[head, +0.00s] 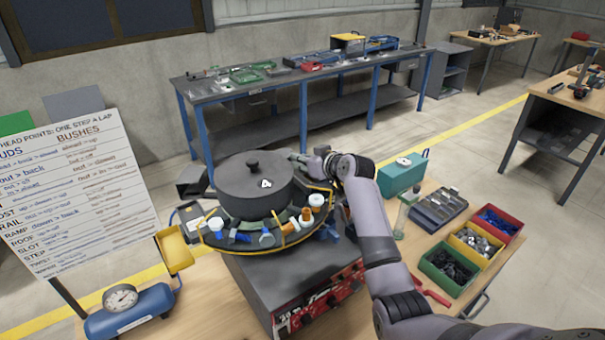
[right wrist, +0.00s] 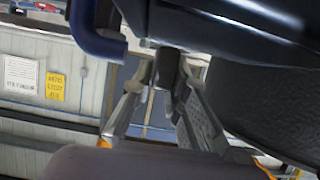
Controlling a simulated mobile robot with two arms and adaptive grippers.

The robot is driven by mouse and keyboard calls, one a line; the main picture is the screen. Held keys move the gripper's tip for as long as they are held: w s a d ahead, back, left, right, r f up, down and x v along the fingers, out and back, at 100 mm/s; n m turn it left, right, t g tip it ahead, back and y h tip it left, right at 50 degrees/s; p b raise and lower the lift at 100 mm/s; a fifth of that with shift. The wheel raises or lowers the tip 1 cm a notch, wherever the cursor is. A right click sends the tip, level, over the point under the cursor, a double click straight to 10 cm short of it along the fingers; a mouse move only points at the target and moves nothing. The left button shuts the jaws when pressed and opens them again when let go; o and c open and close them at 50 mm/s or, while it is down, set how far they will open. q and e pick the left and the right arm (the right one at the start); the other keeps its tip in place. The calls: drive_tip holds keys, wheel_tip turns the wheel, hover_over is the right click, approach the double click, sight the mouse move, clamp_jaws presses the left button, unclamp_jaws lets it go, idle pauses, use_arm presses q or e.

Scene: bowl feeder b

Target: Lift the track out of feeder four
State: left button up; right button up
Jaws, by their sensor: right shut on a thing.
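Feeder four is a dark round bowl (head: 254,186) with a knobbed lid marked 4, on a grey box with a red front. The track (head: 290,238) appears as a dark, yellow-edged band around the bowl, bearing several small white, orange and blue parts. My right gripper (head: 300,159) is at the bowl's back right side, partly hidden by the bowl and my wrist. In the right wrist view its fingers (right wrist: 168,72) are closed on a small dark piece under a dark body; it seems to belong to the track. My left gripper is not in view.
A teal box (head: 402,174), a grey divided tray (head: 438,207) and green, yellow and red bins (head: 450,272) stand on the bench to the right. A sign board (head: 75,190) and a blue tank with a gauge (head: 130,312) are at left.

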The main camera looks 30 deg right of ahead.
clamp_jaws()
drive_tip(key=shift+r, duration=0.2)
